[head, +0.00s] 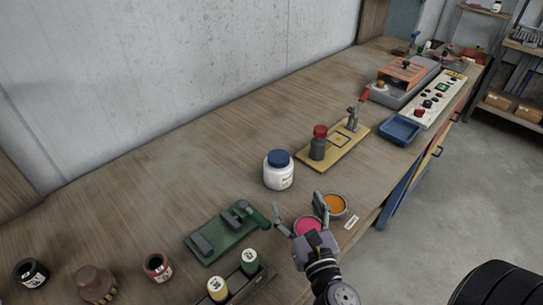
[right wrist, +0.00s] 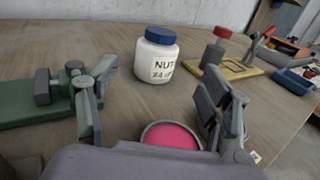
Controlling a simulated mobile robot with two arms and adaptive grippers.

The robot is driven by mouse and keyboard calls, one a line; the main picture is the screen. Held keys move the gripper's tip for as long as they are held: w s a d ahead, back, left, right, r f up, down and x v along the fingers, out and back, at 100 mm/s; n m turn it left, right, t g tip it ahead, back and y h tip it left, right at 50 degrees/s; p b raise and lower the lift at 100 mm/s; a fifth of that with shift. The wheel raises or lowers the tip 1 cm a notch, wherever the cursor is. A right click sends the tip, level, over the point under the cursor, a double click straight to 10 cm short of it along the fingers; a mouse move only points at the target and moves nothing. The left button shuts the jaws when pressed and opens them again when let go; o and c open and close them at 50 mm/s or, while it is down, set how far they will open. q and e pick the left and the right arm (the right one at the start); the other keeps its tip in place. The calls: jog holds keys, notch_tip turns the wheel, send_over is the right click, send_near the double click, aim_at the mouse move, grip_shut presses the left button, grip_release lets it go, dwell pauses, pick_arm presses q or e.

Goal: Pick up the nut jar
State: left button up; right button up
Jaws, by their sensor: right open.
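The nut jar (head: 279,171) is a white jar with a blue lid, standing upright on the wooden workbench in the head view. It also shows in the right wrist view (right wrist: 157,60), where its label reads "NUT" with more print below. My right gripper (head: 297,214) is open and empty, nearer the bench's front edge than the jar and apart from it. In the right wrist view its two fingers (right wrist: 163,100) stand either side of the jar, with the jar beyond their tips. My left gripper is not in view.
Pink (right wrist: 172,136) and orange (head: 334,205) paint tins sit by my right gripper. A green fixture (head: 222,238) lies left of it. The bench behind the jar is clear.

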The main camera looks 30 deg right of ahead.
jog(key=shift+w+r, duration=0.1)
jog(key=shift+w, duration=0.4)
jog(key=shift+w+d+r+n+p, duration=0.1)
jog(key=shift+w+r+n+p, duration=0.2)
jog(key=shift+p, duration=0.1)
jog(key=p+x, duration=0.1)
jog(key=x, duration=0.1)
jog(key=p, duration=0.2)
send_near(279, 157)
jog(key=x, duration=0.3)
jog(key=shift+w, duration=0.4)
jog(key=shift+w+d, duration=0.1)
jog(key=shift+w, duration=0.4)
jog(key=shift+w+r, duration=0.15)
jog(key=shift+w, duration=0.15)
jog(key=x, duration=0.3)
jog(key=shift+w+d+p, duration=0.25)
jog(key=shift+w+p, duration=0.1)
jog(key=shift+p, duration=0.05)
jog(key=shift+w+d, duration=0.1)
jog(key=shift+w, duration=0.35)
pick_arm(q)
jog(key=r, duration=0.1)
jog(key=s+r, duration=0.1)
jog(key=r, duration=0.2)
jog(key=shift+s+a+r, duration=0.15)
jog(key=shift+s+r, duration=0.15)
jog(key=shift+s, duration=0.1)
